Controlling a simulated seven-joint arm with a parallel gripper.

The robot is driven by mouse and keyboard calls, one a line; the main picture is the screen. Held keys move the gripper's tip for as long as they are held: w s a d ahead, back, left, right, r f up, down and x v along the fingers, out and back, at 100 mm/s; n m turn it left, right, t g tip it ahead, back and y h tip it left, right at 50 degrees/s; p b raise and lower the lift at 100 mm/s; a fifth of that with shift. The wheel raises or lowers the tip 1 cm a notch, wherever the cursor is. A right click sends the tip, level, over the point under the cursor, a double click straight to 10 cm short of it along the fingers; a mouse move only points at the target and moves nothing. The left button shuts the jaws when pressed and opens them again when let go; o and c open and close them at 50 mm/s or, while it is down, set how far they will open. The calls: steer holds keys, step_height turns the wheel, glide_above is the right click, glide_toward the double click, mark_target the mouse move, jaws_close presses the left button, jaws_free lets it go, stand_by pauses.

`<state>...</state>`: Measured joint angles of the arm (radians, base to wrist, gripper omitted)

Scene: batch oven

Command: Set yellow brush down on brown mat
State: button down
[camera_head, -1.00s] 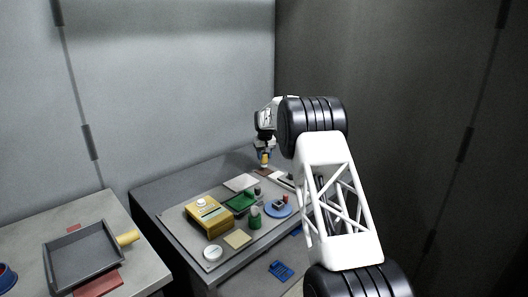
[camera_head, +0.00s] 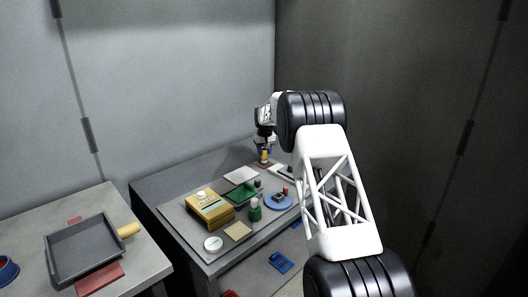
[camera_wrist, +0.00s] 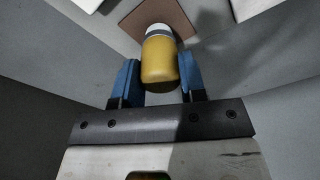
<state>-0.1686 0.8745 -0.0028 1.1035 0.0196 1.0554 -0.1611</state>
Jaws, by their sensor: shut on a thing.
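The yellow brush (camera_wrist: 159,62) has a yellow body with a white and dark band at its far end. My gripper (camera_wrist: 160,78) is shut on it, with a blue finger on each side. The brown mat (camera_wrist: 174,14) lies beyond the brush's far end in the wrist view, partly hidden by it. I cannot tell whether the brush touches the mat. In the head view, my gripper (camera_head: 264,154) holds the small yellow brush (camera_head: 264,156) upright at the back of the table, and the mat barely shows beneath.
A grey pan (camera_head: 84,252) sits on the left table. Walls stand close behind and right.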

mark_target(264, 150)
steer(key=shift+f, duration=0.5)
stand_by(0.5)
steer(key=c, duration=0.6)
jaws_free()
steer(key=shift+s+d+r, duration=0.1)
steer(key=shift+s+r, duration=0.1)
steer(key=shift+r, duration=1.7)
steer(key=shift+s+r, duration=0.2)
steer(key=shift+r, duration=1.7)
